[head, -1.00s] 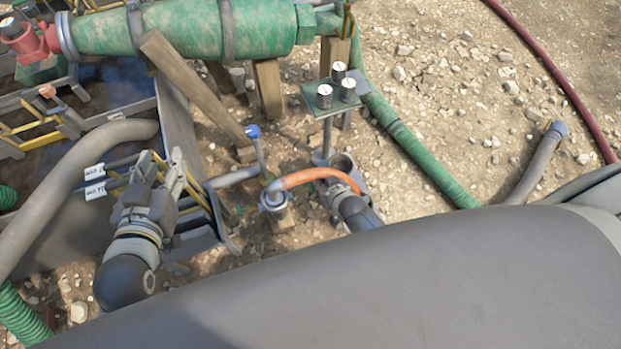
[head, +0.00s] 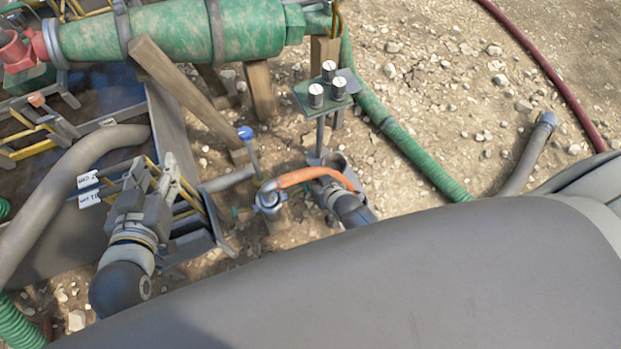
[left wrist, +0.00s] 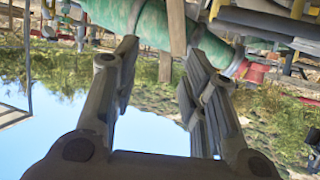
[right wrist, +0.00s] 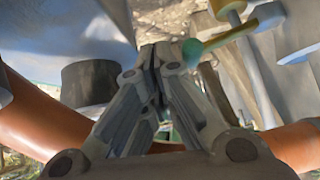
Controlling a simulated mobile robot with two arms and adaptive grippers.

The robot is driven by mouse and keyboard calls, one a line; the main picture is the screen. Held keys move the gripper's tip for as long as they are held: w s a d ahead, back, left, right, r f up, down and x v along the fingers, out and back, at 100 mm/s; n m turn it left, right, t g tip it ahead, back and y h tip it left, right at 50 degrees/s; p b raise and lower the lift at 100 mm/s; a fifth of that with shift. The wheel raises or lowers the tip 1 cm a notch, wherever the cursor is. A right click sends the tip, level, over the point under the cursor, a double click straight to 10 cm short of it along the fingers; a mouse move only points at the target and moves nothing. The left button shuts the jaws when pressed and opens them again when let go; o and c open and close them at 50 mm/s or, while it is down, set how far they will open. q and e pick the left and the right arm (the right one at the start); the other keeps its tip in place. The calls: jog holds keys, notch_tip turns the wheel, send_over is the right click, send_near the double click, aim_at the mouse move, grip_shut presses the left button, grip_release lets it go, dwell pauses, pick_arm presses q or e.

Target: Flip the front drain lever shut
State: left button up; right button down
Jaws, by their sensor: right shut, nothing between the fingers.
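In the head view a lever with a blue knob (head: 245,133) stands upright by a valve fitting (head: 268,198). A small green-tipped handle (head: 238,212) sticks out left of that fitting. In the right wrist view a yellow lever with a green tip (right wrist: 190,51) lies just right of my right gripper's fingertips (right wrist: 160,54); I cannot tell if they touch. The right gripper is shut and empty. I cannot make out its fingers in the head view. My left gripper (head: 158,172) is open and empty, beside the tank's yellow rails; its spread fingers show in the left wrist view (left wrist: 160,65).
A gauge stand (head: 325,95), wooden props (head: 185,95) and a large green cylinder (head: 175,32) stand behind. A grey hose (head: 75,172) is at left.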

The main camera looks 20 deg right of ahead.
pick_arm(q)
jog(key=s+a+f+g+y+p, duration=0.1)
jog(key=s+a+f+g, duration=0.1)
jog(key=s+f+g, duration=0.2)
jog(key=shift+s+a+f+g+p, duration=0.2)
jog(key=shift+s+f+g+p, duration=0.15)
jog(key=shift+s+f, duration=0.7)
pick_arm(e)
jog(key=shift+r, duration=0.75)
pick_arm(q)
jog(key=shift+w, duration=0.2)
jog(key=s+a+f+g+y+p, duration=0.15)
jog(key=s+g+p, duration=0.3)
jog(key=s, duration=0.55)
notch_tip(320, 180, down, 15)
jog(key=w+g+p, duration=0.1)
jog(key=p, duration=0.2)
jog(key=shift+n+g+p, duration=0.3)
jog(key=shift+p, duration=0.05)
pick_arm(e)
jog(key=s+d+r, duration=0.4)
jog(key=s+r, duration=0.3)
jog(key=r, duration=0.3)
jog(key=shift+d, duration=0.3)
